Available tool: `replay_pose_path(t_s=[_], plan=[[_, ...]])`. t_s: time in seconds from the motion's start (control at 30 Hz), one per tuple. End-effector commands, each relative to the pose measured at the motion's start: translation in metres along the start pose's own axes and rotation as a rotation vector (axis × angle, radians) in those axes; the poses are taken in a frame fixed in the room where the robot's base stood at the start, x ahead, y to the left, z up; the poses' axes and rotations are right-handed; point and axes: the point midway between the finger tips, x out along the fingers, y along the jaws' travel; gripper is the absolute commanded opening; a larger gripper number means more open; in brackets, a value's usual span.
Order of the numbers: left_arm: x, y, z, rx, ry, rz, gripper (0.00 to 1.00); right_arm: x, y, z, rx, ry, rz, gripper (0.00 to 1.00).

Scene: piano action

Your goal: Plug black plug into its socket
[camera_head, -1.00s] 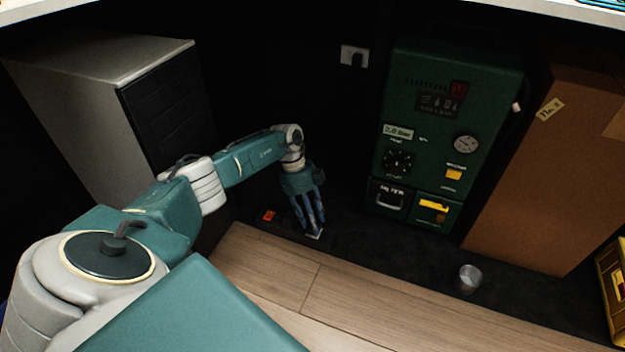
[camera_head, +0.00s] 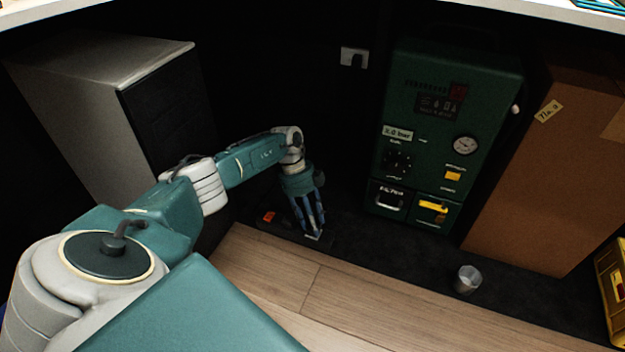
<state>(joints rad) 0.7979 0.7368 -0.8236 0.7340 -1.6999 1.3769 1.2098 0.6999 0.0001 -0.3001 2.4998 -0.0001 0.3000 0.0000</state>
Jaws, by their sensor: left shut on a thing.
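My left gripper (camera_head: 313,234) points down at the right end of a dark power strip (camera_head: 285,229) on the floor. Its fingers are shut on a small dark thing, seemingly the black plug, which is mostly hidden between them. A small pale patch shows at the fingertips. I cannot tell whether the plug sits in a socket of the strip. My right gripper is not in view.
A white wall socket (camera_head: 354,57) with a dark thing in it is on the back wall. A green machine (camera_head: 445,130) and a cardboard box (camera_head: 560,170) stand at the right. A grey cabinet (camera_head: 85,120) stands at the left. A metal cup (camera_head: 467,279) stands on the dark floor.

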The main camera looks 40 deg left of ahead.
Motion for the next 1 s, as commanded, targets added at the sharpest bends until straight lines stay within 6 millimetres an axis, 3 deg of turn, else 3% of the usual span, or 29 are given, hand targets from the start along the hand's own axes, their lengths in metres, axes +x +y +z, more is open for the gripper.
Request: replay_pose_path(t_s=[0.7,0.73,0.8,1.0], plan=[[0.0039,0.0000,0.0012,0.001,-0.001,-0.001,0.14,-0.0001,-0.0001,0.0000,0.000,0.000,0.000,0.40],[0.0032,-0.0001,0.0009,0.001,-0.001,-0.001,0.43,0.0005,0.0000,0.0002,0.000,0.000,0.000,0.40],[0.0031,0.0000,0.0009,0.001,-0.002,-0.001,0.57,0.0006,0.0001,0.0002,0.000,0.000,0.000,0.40],[0.0031,0.0001,0.0009,0.001,-0.002,-0.001,0.59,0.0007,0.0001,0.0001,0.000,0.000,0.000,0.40]])
